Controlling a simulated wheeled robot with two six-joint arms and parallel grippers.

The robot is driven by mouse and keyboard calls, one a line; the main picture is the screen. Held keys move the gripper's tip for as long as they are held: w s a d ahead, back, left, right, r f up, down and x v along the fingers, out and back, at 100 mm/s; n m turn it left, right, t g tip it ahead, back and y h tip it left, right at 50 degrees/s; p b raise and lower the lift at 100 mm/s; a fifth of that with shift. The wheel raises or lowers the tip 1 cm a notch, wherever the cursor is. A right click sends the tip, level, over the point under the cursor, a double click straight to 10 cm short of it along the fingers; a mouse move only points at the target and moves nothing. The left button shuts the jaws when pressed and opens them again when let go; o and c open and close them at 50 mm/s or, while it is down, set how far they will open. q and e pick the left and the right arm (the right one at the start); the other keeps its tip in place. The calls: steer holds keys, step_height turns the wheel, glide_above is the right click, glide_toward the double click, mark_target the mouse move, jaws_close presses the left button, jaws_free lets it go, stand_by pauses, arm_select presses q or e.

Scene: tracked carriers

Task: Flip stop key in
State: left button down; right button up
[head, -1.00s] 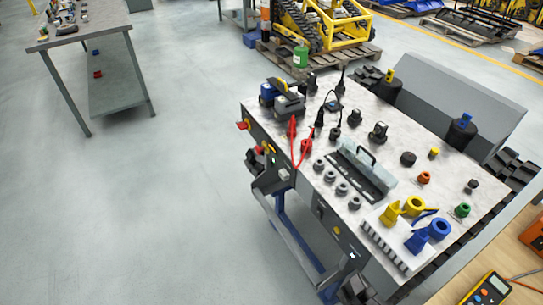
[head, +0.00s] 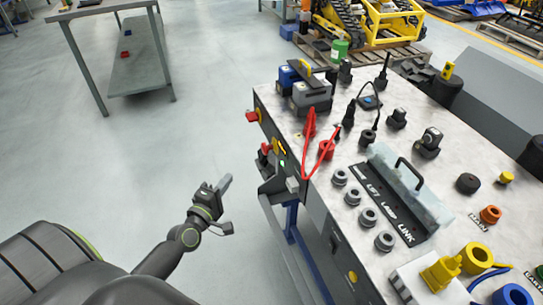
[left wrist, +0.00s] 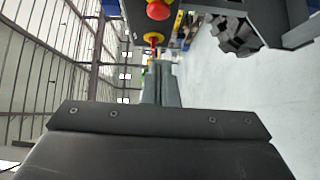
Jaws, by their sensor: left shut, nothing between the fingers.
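On the side panel of the carrier, a red key-like handle (head: 252,116) sticks out to the left beside a yellow plate. A red knob (head: 266,149) sits below it on the same panel. In the left wrist view a round red button (left wrist: 158,10) shows at the top and a red handle on a yellow disc (left wrist: 153,38) just below it. Which of these is the stop key I cannot tell for sure. My left gripper (head: 225,183) is shut and empty, apart from the panel, to the left of and below both red parts. My right gripper is not in view.
The carrier's top (head: 335,205) holds red cables, several grey sockets, a clear-covered bar (head: 408,190) and coloured connectors. A dark bracket (head: 280,185) juts from its side near my gripper. Open floor (head: 190,130) lies to the left. A grey table (head: 95,10) stands at the back left.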

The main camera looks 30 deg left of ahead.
arm_select(q)
steer(key=shift+r, duration=0.2)
glide_toward(267, 148)
steer(key=w+a+f, duration=0.2)
steer(key=w+a, duration=0.1)
steer(key=a, duration=0.3)
steer(key=w+d, duration=0.3)
steer(key=shift+w+r, duration=0.2)
steer(key=shift+w, duration=0.15)
